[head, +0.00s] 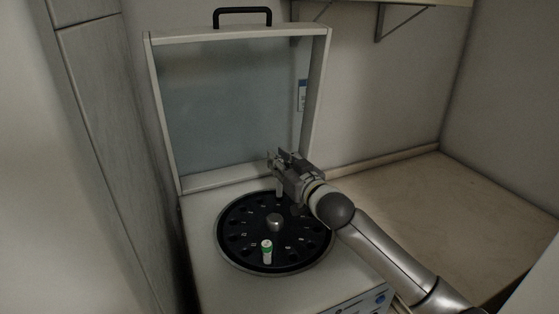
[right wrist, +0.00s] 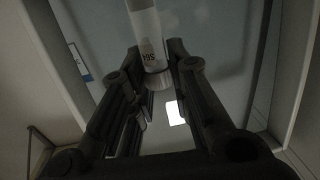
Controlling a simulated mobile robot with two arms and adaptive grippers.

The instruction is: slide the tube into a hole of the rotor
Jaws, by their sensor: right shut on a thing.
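My right gripper (head: 275,158) is over the back edge of the rotor, shut on a tube (head: 279,188). In the head view only the pale lower part of this tube shows below the fingers, roughly upright; I cannot tell whether its end is in a hole. In the right wrist view the white tube (right wrist: 146,30) with dark lettering sits between the fingertips (right wrist: 155,68). The rotor (head: 236,213) is a black disc with a ring of holes and a grey central hub (head: 274,222). My left gripper is not in view.
A second white tube with a green cap (head: 267,250) stands upright at the front of the rotor. The machine's framed glass lid (head: 230,100) is open behind the rotor. A bare countertop (head: 430,205) lies to the right, a grey panel (head: 100,130) to the left.

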